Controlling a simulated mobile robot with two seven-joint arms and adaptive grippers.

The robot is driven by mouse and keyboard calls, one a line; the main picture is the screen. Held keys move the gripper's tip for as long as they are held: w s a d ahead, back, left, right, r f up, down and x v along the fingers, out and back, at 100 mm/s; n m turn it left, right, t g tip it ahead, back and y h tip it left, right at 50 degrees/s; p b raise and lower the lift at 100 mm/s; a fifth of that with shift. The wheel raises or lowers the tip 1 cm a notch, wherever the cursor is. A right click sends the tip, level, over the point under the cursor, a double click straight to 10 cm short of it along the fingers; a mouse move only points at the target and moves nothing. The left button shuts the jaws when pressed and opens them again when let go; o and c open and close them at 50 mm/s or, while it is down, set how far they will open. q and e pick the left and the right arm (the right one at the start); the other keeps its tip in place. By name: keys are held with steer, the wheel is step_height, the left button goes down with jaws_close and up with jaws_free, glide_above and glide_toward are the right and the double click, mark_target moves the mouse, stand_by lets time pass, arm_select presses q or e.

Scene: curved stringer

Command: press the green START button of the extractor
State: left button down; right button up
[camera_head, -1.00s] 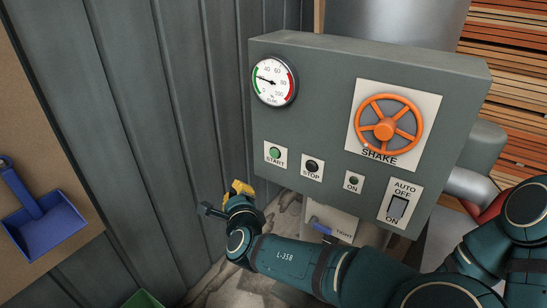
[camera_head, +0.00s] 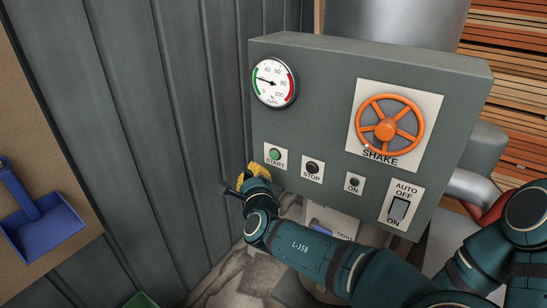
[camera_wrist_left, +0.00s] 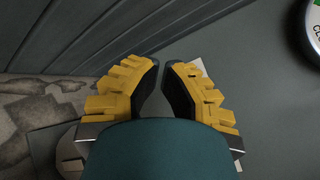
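The green START button (camera_head: 275,154) sits on a white plate at the lower left of the grey extractor panel (camera_head: 325,110). It is visible in the head view. My left gripper (camera_head: 257,170), with yellow fingers, is just below and left of that plate. I cannot tell whether it touches the panel. In the left wrist view the fingertips (camera_wrist_left: 161,64) are together with only a slim gap, and nothing shows between them. A corner of a white plate (camera_wrist_left: 201,66) shows behind the right finger; any button on it is hidden. My right gripper is not in view.
The black STOP button (camera_head: 312,167) and ON button (camera_head: 354,183) lie right of START. The orange SHAKE wheel (camera_head: 388,125), AUTO/OFF/ON switch (camera_head: 398,209) and gauge (camera_head: 274,83) share the panel. A ribbed wall (camera_head: 170,130) stands to the left, with a blue dustpan (camera_head: 45,228).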

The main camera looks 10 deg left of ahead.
mark_target(274, 155)
arm_select(q)
steer(key=shift+w+d, duration=0.3)
steer(key=shift+w, duration=0.45)
steer(key=shift+w+d, duration=0.25)
steer(key=shift+w, duration=0.5)
steer(key=shift+w+d, duration=0.3)
steer(key=shift+w, duration=0.45)
steer(key=c, duration=1.7)
jaws_free()
jaws_close()
steer(key=shift+w+d, duration=0.1)
steer(key=shift+w, duration=0.3)
